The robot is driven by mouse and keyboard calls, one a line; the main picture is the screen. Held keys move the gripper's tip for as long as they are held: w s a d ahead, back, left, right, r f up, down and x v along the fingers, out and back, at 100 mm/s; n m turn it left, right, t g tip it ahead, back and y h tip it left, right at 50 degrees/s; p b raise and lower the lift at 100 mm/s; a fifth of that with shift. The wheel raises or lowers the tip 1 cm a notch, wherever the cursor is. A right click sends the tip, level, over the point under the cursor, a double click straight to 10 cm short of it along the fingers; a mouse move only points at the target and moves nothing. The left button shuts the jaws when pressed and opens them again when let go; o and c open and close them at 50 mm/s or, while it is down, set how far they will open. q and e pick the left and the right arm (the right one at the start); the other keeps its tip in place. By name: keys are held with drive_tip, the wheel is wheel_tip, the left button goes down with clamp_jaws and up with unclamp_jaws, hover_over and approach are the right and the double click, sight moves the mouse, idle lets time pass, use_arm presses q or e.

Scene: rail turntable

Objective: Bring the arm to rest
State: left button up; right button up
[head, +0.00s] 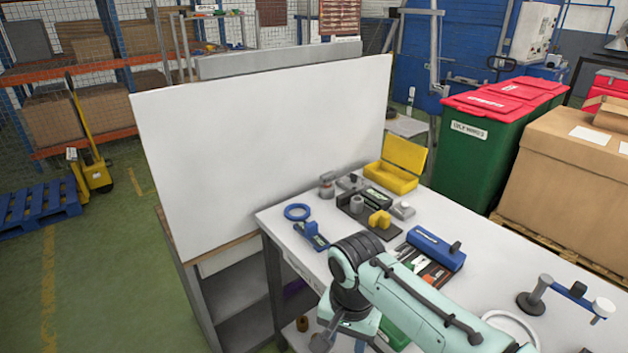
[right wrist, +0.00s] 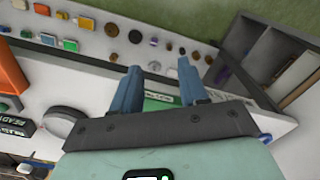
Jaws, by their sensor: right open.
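My right arm (head: 415,305) reaches in from the lower right of the head view, over the front edge of the white-topped bench (head: 282,237). Its gripper (head: 338,344) points down near the bench's left corner, and its tips are partly cut off by the picture's lower edge. In the right wrist view the two blue fingers of the right gripper (right wrist: 160,84) stand apart with nothing between them. A green item shows behind the fingers, and I cannot tell its distance from them. My left gripper is not in view.
On the bench stand a blue ring fixture (head: 297,212), an open yellow box (head: 396,166), a blue toolbox (head: 436,247) and a blue-armed device (head: 569,291). A white panel (head: 265,135) rises behind the bench's left side. Several small coloured parts lie along a shelf in the wrist view.

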wheel_tip(320, 180, down, 28)
drive_tip(key=s+d+n+g+y+p, duration=0.1)
drive_tip(key=d+n+g+y+p, duration=0.1)
drive_tip(key=d+p, duration=0.1)
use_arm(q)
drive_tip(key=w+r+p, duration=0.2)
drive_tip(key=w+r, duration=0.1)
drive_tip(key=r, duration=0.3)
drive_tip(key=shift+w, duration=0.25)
use_arm(e)
drive_tip(key=s+d+f, duration=0.1)
drive_tip(key=s+f, duration=0.5)
drive_tip(key=s, duration=0.3)
drive_tip(key=s+d+f+m+t+y, duration=0.1)
drive_tip(key=s+d+f, duration=0.1)
drive_tip(key=s+f, duration=0.5)
drive_tip(key=s, duration=0.3)
drive_tip(key=shift+d, duration=0.3)
